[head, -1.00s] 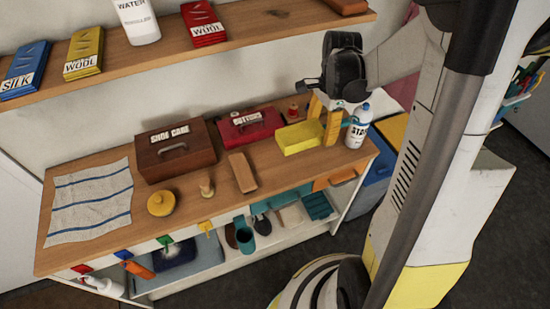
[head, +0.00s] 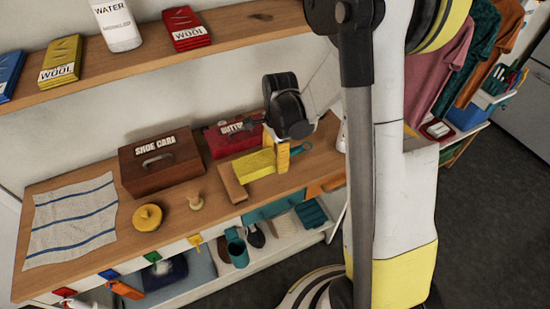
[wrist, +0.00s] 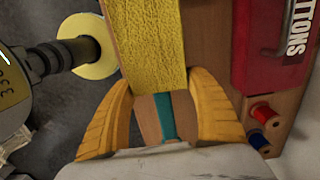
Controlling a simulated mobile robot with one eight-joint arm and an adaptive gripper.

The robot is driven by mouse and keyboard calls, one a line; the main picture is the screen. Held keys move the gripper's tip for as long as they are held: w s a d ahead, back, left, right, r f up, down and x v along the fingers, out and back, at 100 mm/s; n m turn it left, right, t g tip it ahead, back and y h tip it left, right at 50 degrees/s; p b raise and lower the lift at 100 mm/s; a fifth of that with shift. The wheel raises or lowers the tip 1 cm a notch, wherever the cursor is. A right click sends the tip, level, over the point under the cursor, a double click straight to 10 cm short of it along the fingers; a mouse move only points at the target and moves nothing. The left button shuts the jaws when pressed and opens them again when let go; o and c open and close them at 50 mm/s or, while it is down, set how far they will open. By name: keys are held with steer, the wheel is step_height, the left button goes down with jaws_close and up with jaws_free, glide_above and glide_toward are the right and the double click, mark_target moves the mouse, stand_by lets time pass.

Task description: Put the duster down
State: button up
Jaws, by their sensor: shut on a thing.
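The duster has a fuzzy yellow head (head: 255,164) and a teal handle end (head: 301,149). It is over the right part of the wooden worktop (head: 172,205), in front of the red buttons box (head: 232,137). My gripper (head: 283,157) is shut on the duster at the inner end of its head. In the wrist view, the yellow head (wrist: 155,45) extends beyond my fingers (wrist: 163,85), with a teal strip between them. I cannot tell whether the duster touches the worktop.
A wooden block (head: 232,184) lies right beside the duster head and partly overlaps it in view. The shoe care box (head: 160,165) stands behind left. A striped cloth (head: 72,225) covers the left end.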

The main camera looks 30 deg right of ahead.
steer(key=shift+f+b, duration=0.5)
steer(key=shift+b, duration=0.05)
steer(key=shift+f, duration=0.1)
steer(key=o, duration=1.1)
steer(key=shift+c, duration=0.2)
step_height(320, 180, up, 13)
steer(key=p, duration=0.4)
steer(key=s+a+r+n+t, duration=0.3)
steer(key=s+r+n, duration=0.3)
steer(key=n, duration=0.3)
steer(key=s+a+r+n+t, duration=0.3)
steer(key=s+r+n+t, duration=0.1)
steer(key=s+n, duration=0.3)
steer(key=shift+s+r+n+h, duration=0.3)
steer(key=shift+s+r+n, duration=0.05)
steer(key=shift+r+n, duration=0.6)
